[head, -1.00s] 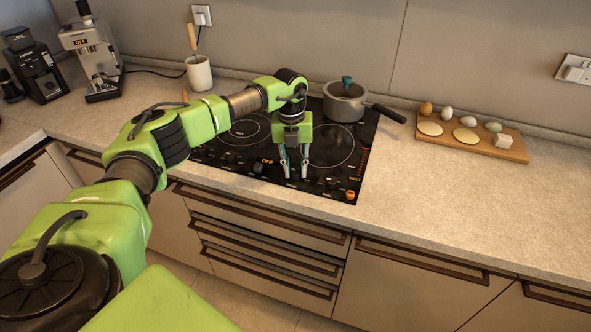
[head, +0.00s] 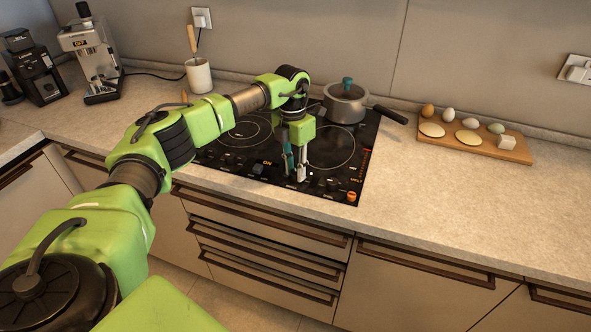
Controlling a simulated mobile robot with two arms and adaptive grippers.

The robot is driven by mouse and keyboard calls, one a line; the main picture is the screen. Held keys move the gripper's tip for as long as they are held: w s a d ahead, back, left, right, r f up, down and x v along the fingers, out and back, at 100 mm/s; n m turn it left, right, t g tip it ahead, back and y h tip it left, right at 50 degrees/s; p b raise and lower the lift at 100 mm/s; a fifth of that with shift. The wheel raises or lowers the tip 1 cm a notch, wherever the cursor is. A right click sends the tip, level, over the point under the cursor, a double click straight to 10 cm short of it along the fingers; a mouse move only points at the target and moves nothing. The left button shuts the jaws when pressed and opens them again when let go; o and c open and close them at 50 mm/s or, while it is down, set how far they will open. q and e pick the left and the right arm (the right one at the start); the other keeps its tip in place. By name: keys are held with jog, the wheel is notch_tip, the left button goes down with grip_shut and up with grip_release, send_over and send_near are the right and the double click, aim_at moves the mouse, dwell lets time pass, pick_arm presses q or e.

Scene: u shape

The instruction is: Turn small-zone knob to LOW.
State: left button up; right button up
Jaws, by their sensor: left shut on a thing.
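The black cooktop (head: 235,147) is set into the counter, with dark knobs along its front edge. My left gripper (head: 294,177) is at this front edge, its fingers pointing down and closed around a knob that they mostly hide. I cannot read the knob's setting or its label. The cooktop's small display (head: 267,162) reads ON, and a small orange light shows just right of the fingers. Another dark knob (head: 258,168) stands to the left of the fingers, and one more knob (head: 330,183) to the right. My right gripper is not in view.
A lidded grey pot (head: 345,104) stands at the cooktop's back right, its handle pointing right. An orange knob or button (head: 351,197) is at the front right corner. A wooden board (head: 510,150) with eggs lies farther right. The counter between is clear.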

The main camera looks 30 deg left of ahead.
aim_at(294, 171)
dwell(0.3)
pick_arm(q)
jog(key=o, duration=1.1)
notch_tip(294, 171, up, 12)
jog(key=shift+a, duration=0.35)
jog(key=shift+w, duration=0.1)
